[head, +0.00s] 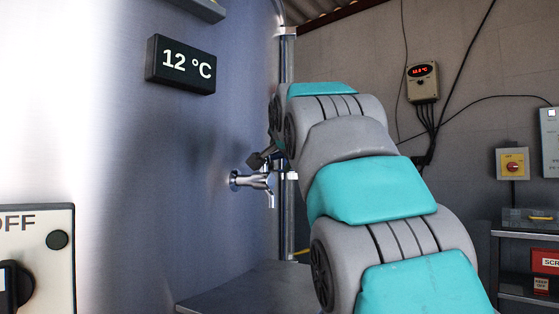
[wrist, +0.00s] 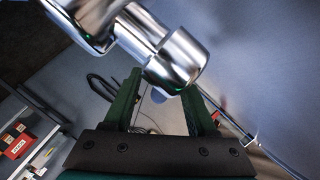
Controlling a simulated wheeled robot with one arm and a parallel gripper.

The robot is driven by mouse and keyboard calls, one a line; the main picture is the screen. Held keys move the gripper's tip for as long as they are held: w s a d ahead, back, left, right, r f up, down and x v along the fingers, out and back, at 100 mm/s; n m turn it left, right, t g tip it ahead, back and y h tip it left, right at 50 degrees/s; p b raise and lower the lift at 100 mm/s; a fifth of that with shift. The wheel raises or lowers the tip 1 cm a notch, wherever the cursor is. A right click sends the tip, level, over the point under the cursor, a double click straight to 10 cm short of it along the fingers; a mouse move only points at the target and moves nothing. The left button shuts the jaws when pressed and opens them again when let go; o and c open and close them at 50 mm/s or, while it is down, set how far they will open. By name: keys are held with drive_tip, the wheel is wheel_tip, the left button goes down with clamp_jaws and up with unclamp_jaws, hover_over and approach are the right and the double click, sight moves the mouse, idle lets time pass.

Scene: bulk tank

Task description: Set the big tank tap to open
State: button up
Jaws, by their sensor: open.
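The big tank tap (head: 255,183) is a chrome tap on the side of the steel tank (head: 200,130), with its spout pointing down in the head view. In the wrist view the chrome tap (wrist: 172,55) is large and close, just beyond my fingertips. My gripper (wrist: 161,90) is open, its two dark green fingers apart, with the rounded chrome end in front of the gap between them. In the head view my gripper (head: 262,158) is a small dark shape just above the tap, partly hidden by my arm. I cannot tell whether it touches the tap.
A "12 °C" display (head: 181,65) is on the tank above left. A panel marked "OFF" (head: 38,245) with a black knob is at the lower left. A grey ledge (head: 245,285) lies below the tap. A yellow switch box (head: 512,164) and shelves (head: 525,240) stand at right.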

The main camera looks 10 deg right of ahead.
drive_tip(key=shift+x, duration=0.85)
drive_tip(key=shift+c, duration=0.2)
clamp_jaws()
idle(0.7)
